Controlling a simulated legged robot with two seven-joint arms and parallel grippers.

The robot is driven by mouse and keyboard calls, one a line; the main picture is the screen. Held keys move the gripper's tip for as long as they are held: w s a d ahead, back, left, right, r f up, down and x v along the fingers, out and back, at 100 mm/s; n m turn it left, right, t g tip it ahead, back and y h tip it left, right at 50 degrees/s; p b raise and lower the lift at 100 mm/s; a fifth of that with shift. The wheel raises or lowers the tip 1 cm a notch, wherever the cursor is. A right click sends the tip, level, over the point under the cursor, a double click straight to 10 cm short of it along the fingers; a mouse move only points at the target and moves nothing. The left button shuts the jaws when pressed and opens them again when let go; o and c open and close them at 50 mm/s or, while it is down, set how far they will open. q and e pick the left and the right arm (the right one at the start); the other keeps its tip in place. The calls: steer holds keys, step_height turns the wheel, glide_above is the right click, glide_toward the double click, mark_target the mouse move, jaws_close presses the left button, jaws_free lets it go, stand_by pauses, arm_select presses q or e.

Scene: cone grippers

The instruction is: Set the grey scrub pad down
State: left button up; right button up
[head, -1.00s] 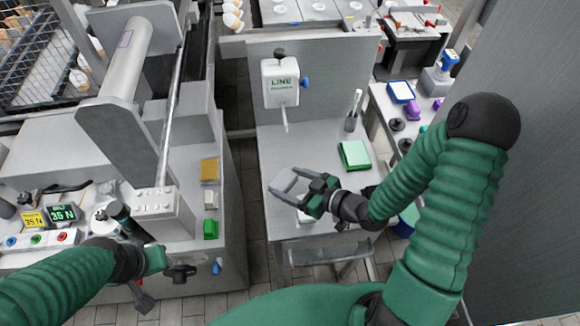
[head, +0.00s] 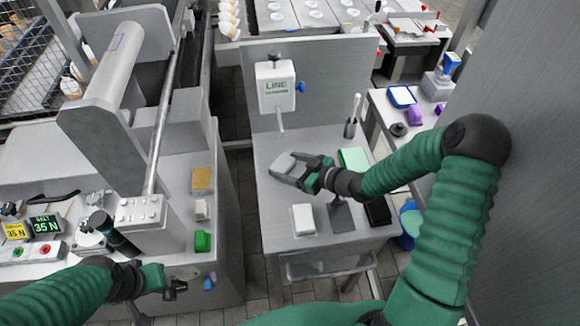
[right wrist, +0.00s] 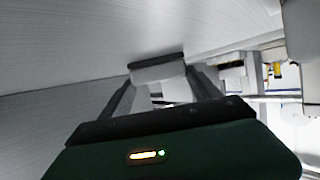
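The grey scrub pad (head: 284,162) is between the fingers of my right gripper (head: 283,172), over the back left part of the grey table (head: 275,226). In the right wrist view, the pad (right wrist: 158,72) is a light grey block with a dark upper edge, held at the tips of the gripper (right wrist: 165,88). I cannot tell whether the pad touches the tabletop. My left gripper (head: 172,288) is at the lower left, in front of the machine bench; its fingers are too small and dark to read.
On the table are a white block (head: 303,219), a dark grey plate (head: 341,217), a green pad (head: 353,158) partly behind my right arm, and a brush in a holder (head: 351,127). The table's front left is clear.

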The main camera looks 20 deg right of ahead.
steer(key=o, duration=0.4)
steer(key=shift+d, duration=0.15)
steer(key=shift+o, duration=0.2)
steer(key=shift+s+r, duration=0.1)
steer(key=shift+s, duration=0.05)
steer(key=p+v, duration=0.1)
steer(key=v, duration=0.6)
steer(key=shift+s, duration=0.15)
